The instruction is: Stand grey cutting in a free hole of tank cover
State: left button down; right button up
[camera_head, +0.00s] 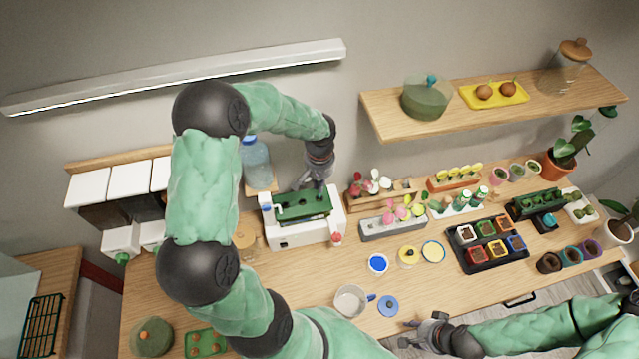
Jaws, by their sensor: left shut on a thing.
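The tank cover (316,207) is a green panel with dark spots on top of a white tank (290,236), left of the middle of the table. My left gripper (304,184) is low over the back edge of the cover, pointing down. It is shut on a thin greyish thing, apparently the grey cutting, which the fingers mostly hide. I cannot tell whether the cutting touches the cover, nor which holes are free. My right gripper (408,334) is at the front of the table, away from the tank, with its fingers apart and empty.
A water bottle (256,163) stands behind the tank at left. A grey rack (392,229) with pink-topped things is close on the right. A black tray (488,262) of pots is further right.

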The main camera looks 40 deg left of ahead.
aim_at(319, 197)
pick_arm(q)
jog(key=shift+f+b, duration=2.1)
jog(key=shift+f, duration=0.35)
dwell(0.5)
jog(key=c, duration=1.3)
grip_release()
jog(key=o, duration=0.4)
jog(key=shift+r, duration=0.1)
jog(key=shift+r+p, duration=2.1)
jog(key=shift+r, duration=1.35)
